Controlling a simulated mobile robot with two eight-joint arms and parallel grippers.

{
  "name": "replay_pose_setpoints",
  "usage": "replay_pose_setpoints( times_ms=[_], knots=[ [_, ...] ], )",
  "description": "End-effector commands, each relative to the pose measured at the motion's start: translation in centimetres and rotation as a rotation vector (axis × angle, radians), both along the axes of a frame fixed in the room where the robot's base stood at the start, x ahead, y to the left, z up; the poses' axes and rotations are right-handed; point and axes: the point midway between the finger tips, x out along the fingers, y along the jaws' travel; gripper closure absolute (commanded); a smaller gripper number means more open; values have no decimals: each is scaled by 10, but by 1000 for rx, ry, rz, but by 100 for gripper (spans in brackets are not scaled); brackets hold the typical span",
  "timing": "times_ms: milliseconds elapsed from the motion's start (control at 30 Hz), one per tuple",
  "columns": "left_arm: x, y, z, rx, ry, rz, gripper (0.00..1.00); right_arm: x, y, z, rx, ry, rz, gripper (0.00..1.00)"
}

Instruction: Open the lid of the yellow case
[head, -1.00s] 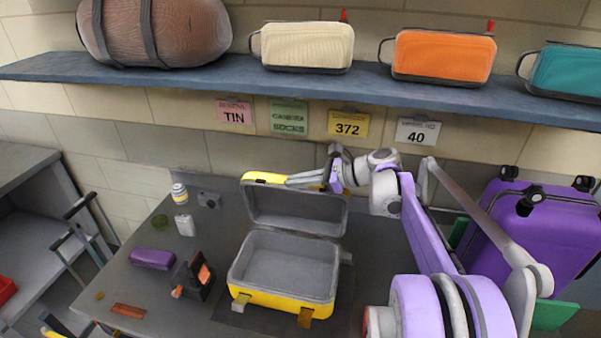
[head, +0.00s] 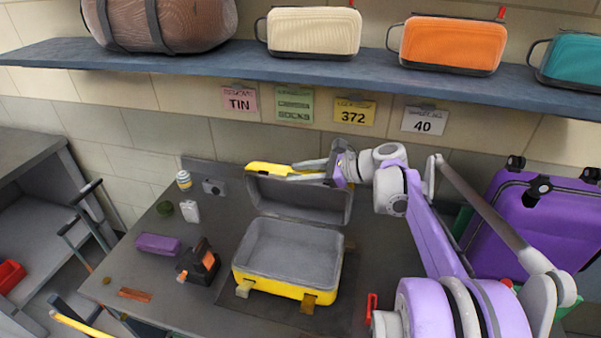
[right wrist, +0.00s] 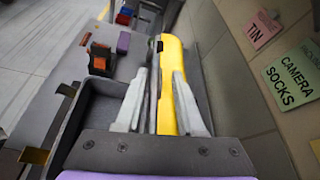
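The yellow case (head: 272,286) lies on the dark table, its grey inside empty. Its lid (head: 297,202) stands raised at the back, grey lining facing me, with a yellow strip along its top left edge. Two latches hang at the front of the case. My right gripper (head: 294,173) is at the lid's top edge. In the right wrist view, the fingers of my right gripper (right wrist: 160,98) are apart, one on each side of the yellow lid (right wrist: 168,80). Whether they touch it is unclear. My left gripper is not in view.
Left of the case are a black and orange device (head: 204,262), a purple box (head: 158,244), a white bottle (head: 190,211) and a striped can (head: 184,181). A purple suitcase (head: 535,230) stands at right. A blue shelf (head: 330,76) with bags runs above.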

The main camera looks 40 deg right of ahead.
Motion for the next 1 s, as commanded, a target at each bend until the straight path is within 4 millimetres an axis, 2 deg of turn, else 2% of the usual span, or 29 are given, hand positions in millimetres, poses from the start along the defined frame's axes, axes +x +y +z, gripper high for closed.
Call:
replay_pose_setpoints(
  times_ms=[267,700,1000],
  knots=[
    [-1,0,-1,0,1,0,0,-9,-6,4,0,1,-2,62],
    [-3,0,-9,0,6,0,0,-72,-47,33,-1,1,-4,62],
    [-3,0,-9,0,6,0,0,-85,-54,40,0,0,0,62]
  ],
)
